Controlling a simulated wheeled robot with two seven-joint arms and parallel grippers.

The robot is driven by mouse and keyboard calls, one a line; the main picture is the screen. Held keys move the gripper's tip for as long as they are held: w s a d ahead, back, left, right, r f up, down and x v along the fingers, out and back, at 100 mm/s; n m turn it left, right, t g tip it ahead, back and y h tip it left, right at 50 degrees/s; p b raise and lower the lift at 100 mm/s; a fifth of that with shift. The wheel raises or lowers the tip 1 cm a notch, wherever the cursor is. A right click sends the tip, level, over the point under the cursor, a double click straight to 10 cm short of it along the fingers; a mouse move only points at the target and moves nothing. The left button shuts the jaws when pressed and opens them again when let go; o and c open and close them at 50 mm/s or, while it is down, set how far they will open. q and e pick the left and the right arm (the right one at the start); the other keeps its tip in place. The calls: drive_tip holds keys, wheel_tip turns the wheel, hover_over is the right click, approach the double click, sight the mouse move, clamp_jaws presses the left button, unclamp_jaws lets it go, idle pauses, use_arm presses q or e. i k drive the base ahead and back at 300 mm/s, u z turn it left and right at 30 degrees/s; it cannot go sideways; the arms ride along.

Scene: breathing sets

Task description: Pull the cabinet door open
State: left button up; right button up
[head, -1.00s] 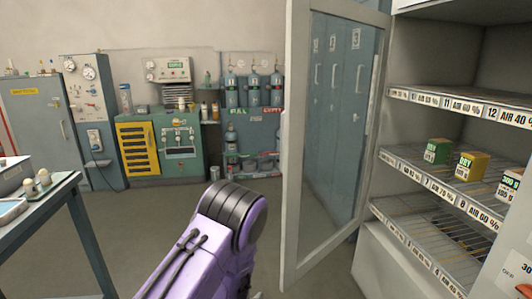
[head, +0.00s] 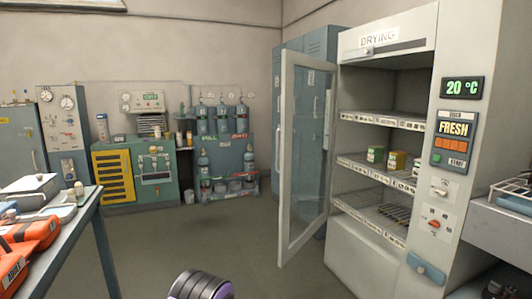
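The drying cabinet (head: 363,265) stands at the right in the head view, with labelled wire shelves inside. Its glass-paned door (head: 286,160) with a pale frame is swung wide open to the left. A purple and black link of my arm shows at the bottom edge, left of the door and apart from it. Neither gripper's fingers are in view.
A table (head: 84,222) with orange cases (head: 30,235) is at the left. Blue lockers (head: 318,50) stand behind the door. A counter (head: 500,222) with a wire rack is at the right. The floor (head: 205,240) in the middle is clear.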

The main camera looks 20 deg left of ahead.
sight(290, 58)
drive_tip(key=u, duration=0.65)
drive_tip(key=i, duration=0.65)
drive_tip(key=u, duration=0.8)
drive_tip(key=i, duration=0.85)
drive_tip(key=z, duration=0.7)
drive_tip(key=i, duration=0.9)
drive_tip(key=z, duration=0.9)
